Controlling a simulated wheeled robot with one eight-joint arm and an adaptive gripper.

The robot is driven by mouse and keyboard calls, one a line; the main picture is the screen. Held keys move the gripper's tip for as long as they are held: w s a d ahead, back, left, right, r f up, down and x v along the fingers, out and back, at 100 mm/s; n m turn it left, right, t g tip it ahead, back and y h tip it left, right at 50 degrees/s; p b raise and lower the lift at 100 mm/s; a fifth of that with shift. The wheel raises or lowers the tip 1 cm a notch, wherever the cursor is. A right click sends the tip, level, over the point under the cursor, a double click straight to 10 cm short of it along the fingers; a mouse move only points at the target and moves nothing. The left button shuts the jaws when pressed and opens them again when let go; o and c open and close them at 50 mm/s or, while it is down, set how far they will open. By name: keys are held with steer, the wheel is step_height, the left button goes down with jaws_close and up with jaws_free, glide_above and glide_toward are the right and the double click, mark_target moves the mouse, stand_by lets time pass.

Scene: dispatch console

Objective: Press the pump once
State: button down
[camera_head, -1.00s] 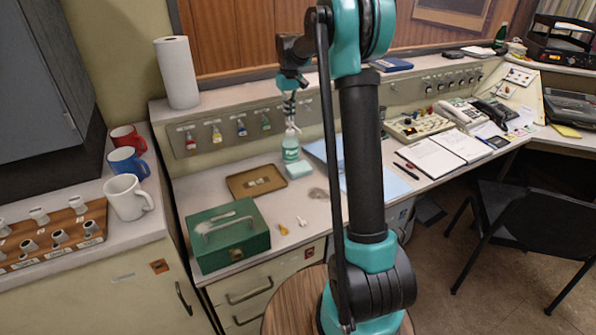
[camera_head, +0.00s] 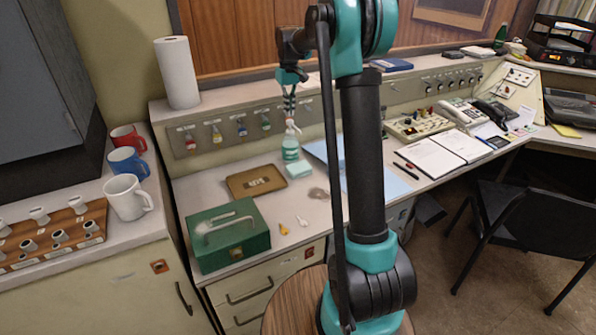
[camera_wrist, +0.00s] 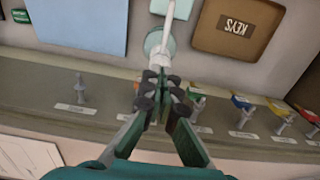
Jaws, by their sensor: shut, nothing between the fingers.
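The pump bottle (camera_head: 290,150) is pale green with a white pump top. It stands upright on the desk in front of the key-hook panel. My gripper (camera_head: 290,113) points down right above the pump top, with its fingers shut and nothing between them. In the wrist view, the fingertips of my gripper (camera_wrist: 155,78) lie beside the white pump spout (camera_wrist: 169,35), and the round bottle (camera_wrist: 153,42) shows beyond them. I cannot tell whether the fingertips touch the pump top.
A pale green block (camera_head: 299,170) lies close to the bottle's right. A brown KEYS tray (camera_head: 240,191) is to its left, with a green cash box (camera_head: 228,235) nearer. The panel with hooked keys (camera_head: 240,127) stands behind. Blue sheets (camera_head: 375,185) lie right.

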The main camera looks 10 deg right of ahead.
steer(key=shift+r, duration=2.9)
steer(key=s+d+f+m+t, duration=0.1)
steer(key=s+f, duration=0.6)
steer(key=s, duration=0.6)
steer(key=s+d+f+m+t, duration=0.1)
steer(key=s+d+f, duration=0.1)
steer(key=s+f, duration=0.5)
steer(key=s+d+f+m+t, duration=0.1)
steer(key=s+f, duration=0.6)
steer(key=s, duration=1.2)
steer(key=shift+d+m+t, duration=0.3)
steer(key=shift+d+t, duration=0.3)
steer(key=shift+d, duration=0.15)
